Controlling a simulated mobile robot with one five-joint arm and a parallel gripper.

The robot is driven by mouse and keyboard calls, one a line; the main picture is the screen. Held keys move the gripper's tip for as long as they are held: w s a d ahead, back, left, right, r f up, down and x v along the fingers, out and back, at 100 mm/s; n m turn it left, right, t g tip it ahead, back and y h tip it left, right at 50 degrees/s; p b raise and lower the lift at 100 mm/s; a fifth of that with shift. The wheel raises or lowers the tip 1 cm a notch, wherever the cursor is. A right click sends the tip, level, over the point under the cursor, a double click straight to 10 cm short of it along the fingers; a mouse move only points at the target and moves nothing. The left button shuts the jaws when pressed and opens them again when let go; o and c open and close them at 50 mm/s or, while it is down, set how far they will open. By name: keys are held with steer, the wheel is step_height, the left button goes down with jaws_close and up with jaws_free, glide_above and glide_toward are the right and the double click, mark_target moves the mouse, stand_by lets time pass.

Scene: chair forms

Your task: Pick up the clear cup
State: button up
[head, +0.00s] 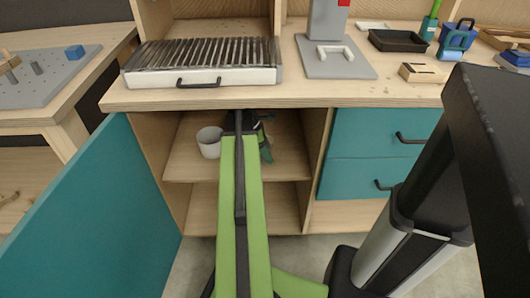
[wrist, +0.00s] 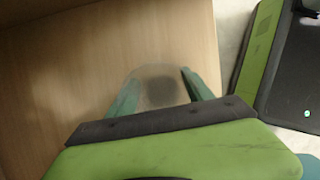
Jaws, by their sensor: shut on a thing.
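A clear cup (wrist: 158,84) shows in the wrist view as a see-through, pale round form with a dark patch in its middle. My gripper (wrist: 162,86) has its two green fingers on either side of the cup and is shut on it. In the head view my arm reaches into the open cabinet, and a green finger shows at the right of the arm's end. The clear cup cannot be made out there, hidden by the arm. I cannot tell whether the cup touches the wooden shelf (head: 190,166).
A pale grey cup (head: 209,142) stands on the shelf just left of my arm. The cabinet's teal door (head: 95,205) stands open at left. Teal drawers (head: 372,135) are at right. The countertop (head: 300,96) overhangs the shelf and holds a ribbed rack (head: 205,62).

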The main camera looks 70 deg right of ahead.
steer(key=shift+r, duration=0.1)
steer(key=r+p, duration=0.3)
steer(key=shift+w+d+r+p, duration=0.25)
steer(key=shift+w+d+p, duration=0.05)
steer(key=shift+d+p, duration=0.1)
steer(key=w+d, duration=0.3)
steer(key=d, duration=0.1)
steer(key=w+d, duration=0.8)
steer(key=d, duration=0.1)
steer(key=shift+d+f, duration=0.1)
steer(key=shift+f, duration=0.05)
